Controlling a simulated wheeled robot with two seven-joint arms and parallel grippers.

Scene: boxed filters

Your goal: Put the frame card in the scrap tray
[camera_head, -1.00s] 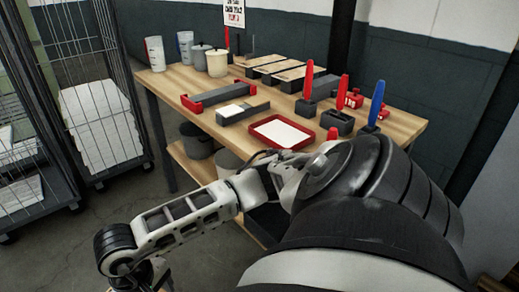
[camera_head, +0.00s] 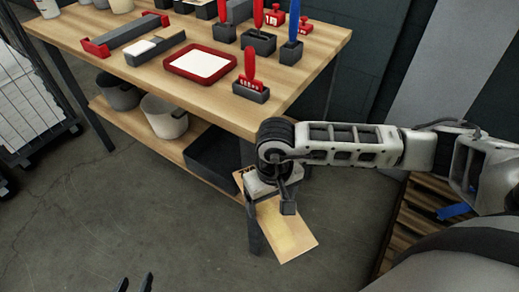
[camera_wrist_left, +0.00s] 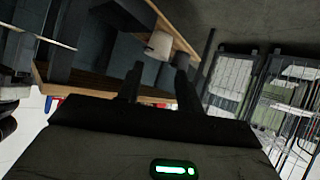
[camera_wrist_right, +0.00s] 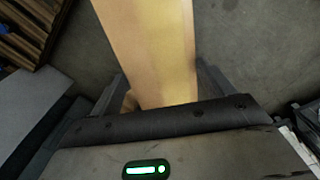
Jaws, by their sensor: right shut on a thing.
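The frame card, a long flat tan board (camera_head: 285,228), hangs tilted from my right gripper (camera_head: 268,198), beside the bench's front right leg and below the bench top. In the right wrist view the card (camera_wrist_right: 150,45) runs out between the fingers, which are shut on it. A red-rimmed tray with a white inside (camera_head: 201,78) lies on the bench top. A dark open tray (camera_head: 215,155) stands on the lower shelf. I cannot tell from looks which is the scrap tray. My left gripper (camera_head: 135,283) is open and empty at the bottom edge; its fingers stand apart in the left wrist view.
The wooden bench (camera_head: 140,72) carries a red-ended grey holder (camera_head: 125,35) and red and blue handled tools in dark blocks (camera_head: 259,42). Grey bins (camera_head: 164,116) stand on the lower shelf. A slatted wooden pallet (camera_head: 415,215) is at right. The floor in front is clear.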

